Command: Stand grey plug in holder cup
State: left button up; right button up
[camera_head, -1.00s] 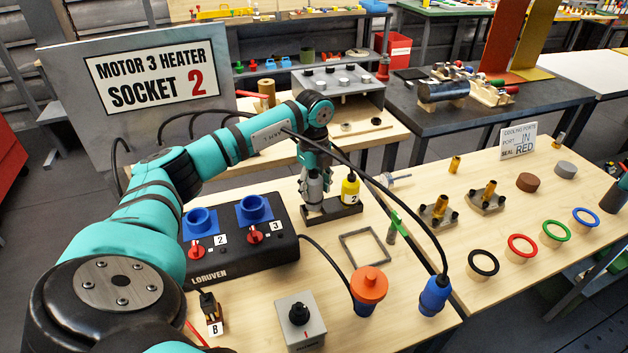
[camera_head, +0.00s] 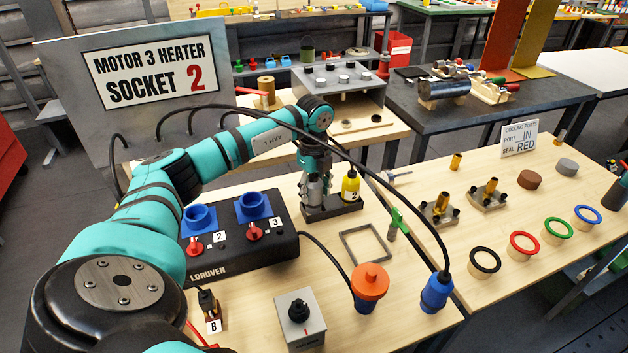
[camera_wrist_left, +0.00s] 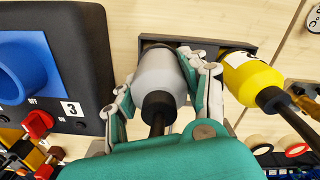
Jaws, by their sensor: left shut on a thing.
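The grey plug (camera_wrist_left: 160,75) is between the fingers of my left gripper (camera_wrist_left: 165,85) in the left wrist view, its black cable end towards the camera. In the head view the grey plug (camera_head: 313,187) is upright at the left part of the dark holder (camera_head: 332,209), its lower end at or in the left cup. How deep it sits I cannot tell. The yellow plug (camera_head: 350,186), marked 2, stands in the holder to its right. My left gripper (camera_head: 314,172) is above the holder, shut on the grey plug. My right gripper does not show.
The black LORUVEN box (camera_head: 245,250) with two blue sockets and red knobs is left of the holder. A long cable arches over the table.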

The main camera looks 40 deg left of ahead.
pick_arm(q)
jog(key=shift+f+b, duration=0.45)
jog(key=shift+f, duration=0.45)
jog(key=o, duration=1.4)
jog(key=shift+c, duration=0.2)
notch_tip(320, 180, up, 12)
jog(key=shift+r, duration=0.1)
